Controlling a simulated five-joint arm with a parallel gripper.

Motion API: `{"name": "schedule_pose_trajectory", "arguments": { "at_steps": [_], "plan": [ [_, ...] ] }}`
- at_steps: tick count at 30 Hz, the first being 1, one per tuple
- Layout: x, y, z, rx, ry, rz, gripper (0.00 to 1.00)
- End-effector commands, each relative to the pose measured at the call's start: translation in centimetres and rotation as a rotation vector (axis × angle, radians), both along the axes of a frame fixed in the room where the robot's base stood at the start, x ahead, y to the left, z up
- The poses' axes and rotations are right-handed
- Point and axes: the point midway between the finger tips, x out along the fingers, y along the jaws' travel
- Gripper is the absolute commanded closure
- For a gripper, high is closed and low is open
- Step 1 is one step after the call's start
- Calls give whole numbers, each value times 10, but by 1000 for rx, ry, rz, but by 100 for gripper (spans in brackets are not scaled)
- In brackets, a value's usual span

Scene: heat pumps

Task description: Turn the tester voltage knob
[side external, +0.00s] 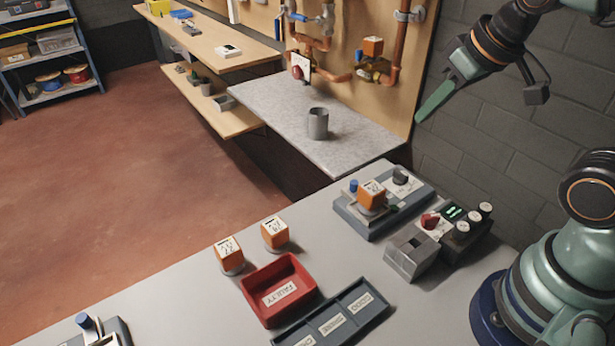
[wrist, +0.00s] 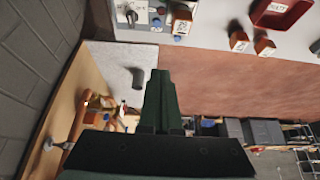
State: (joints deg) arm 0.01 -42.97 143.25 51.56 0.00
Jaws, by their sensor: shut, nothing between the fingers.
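A grey tester base (side external: 352,216) stands on the bench at centre right with an orange block (side external: 371,194) mounted on it. A dark knob (side external: 400,176) sits on its white panel, and this knob also shows at the top of the wrist view (wrist: 131,15). A red knob (side external: 430,220) sits on a dark box (side external: 462,243) with a green display beside it. The labels are too small to tell which knob sets voltage. My gripper (side external: 432,104) is raised well above and behind the tester, touching nothing. Its fingers are together and empty in the wrist view (wrist: 161,80).
A red tray (side external: 262,312), a dark divided tray (side external: 375,316) and two orange blocks (side external: 229,255) (side external: 275,233) are on the bench. A grey cup (side external: 318,124) stands on the rear counter. Copper pipes (side external: 397,75) line the wooden wall near my gripper.

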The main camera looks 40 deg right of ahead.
Motion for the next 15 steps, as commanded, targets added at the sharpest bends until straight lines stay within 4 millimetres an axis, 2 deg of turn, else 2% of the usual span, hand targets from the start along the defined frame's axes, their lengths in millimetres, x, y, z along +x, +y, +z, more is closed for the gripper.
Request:
{"name": "schedule_pose_trajectory", "arguments": {
  "at_steps": [1, 4, 11, 15],
  "plan": [
    [0, 0, 0, 0, 0, 0, 88],
    [2, -1, 0, -2, 10, -1, 50],
    [21, -17, -12, -18, 132, -9, 49],
    [38, -33, -27, -24, 237, -11, 49]
  ]
}}
